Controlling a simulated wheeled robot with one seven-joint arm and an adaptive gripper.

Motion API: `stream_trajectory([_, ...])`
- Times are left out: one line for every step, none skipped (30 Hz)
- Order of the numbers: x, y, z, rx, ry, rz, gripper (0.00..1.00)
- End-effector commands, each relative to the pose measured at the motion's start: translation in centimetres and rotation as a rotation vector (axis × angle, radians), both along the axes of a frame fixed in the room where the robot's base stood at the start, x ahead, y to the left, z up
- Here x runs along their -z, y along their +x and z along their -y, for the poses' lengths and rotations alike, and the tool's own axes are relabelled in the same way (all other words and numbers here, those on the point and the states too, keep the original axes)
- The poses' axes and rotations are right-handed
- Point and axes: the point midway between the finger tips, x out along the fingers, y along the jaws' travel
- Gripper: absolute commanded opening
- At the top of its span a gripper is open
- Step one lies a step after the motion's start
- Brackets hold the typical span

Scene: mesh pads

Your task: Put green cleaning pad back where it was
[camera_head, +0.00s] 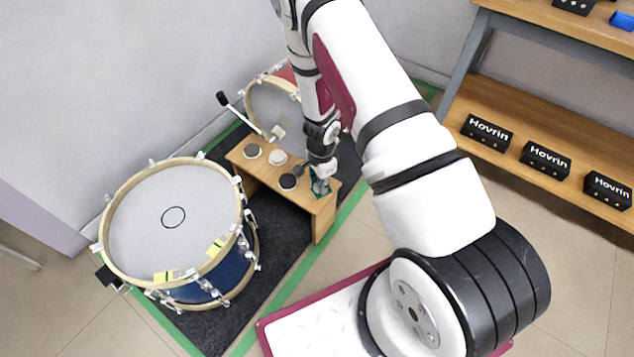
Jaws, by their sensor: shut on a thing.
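My gripper (320,186) points down at the right end of a small wooden bench (324,215). It is shut on the green cleaning pad (313,193), of which only dark green edges show around the fingers. The pad is at or just above the bench top; I cannot tell whether it touches.
A large blue drum (195,215) stands left of the bench. A second drum (268,108) with a beater stands behind it. Both are on a dark mat (267,240) edged with green tape. A wooden shelf (540,130) with black Hovrin boxes stands at the right.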

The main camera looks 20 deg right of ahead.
Motion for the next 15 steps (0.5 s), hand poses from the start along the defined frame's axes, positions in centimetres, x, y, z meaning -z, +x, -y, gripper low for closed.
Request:
stream_trajectory([0.0, 0.8, -0.1, -0.007, -0.004, 0.000, 0.00])
stream_trajectory([0.2, 1.3, 0.0, -0.007, -0.003, 0.001, 0.00])
stream_trajectory([0.3, 1.9, 0.1, -0.005, -0.002, 0.001, 0.00])
stream_trajectory([0.3, 2.2, 0.1, -0.005, -0.002, 0.001, 0.00])
stream_trajectory([0.3, 2.5, 0.1, -0.004, -0.001, 0.000, 0.00])
stream_trajectory([0.3, 2.8, 0.2, -0.003, -0.001, 0.001, 0.00])
stream_trajectory([0.3, 2.9, 0.2, -0.002, -0.001, 0.000, 0.00])
stream_trajectory([0.3, 3.0, 0.2, -0.002, 0.000, -0.001, 0.00])
stream_trajectory([0.5, 3.0, 0.2, -0.001, 0.000, -0.002, 0.00])
stream_trajectory([0.7, 3.0, 0.2, -0.001, 0.000, -0.002, 0.00])
stream_trajectory([0.9, 3.0, 0.2, -0.001, 0.001, -0.002, 0.00])
stream_trajectory([1.4, 3.0, 0.2, -0.001, 0.001, -0.003, 0.00])
stream_trajectory([1.8, 3.0, 0.2, -0.001, 0.001, -0.003, 0.00])
stream_trajectory([2.2, 3.0, 0.2, 0.000, 0.001, -0.002, 0.00])
stream_trajectory([2.9, 3.0, 0.2, 0.001, 0.001, -0.002, 0.00])
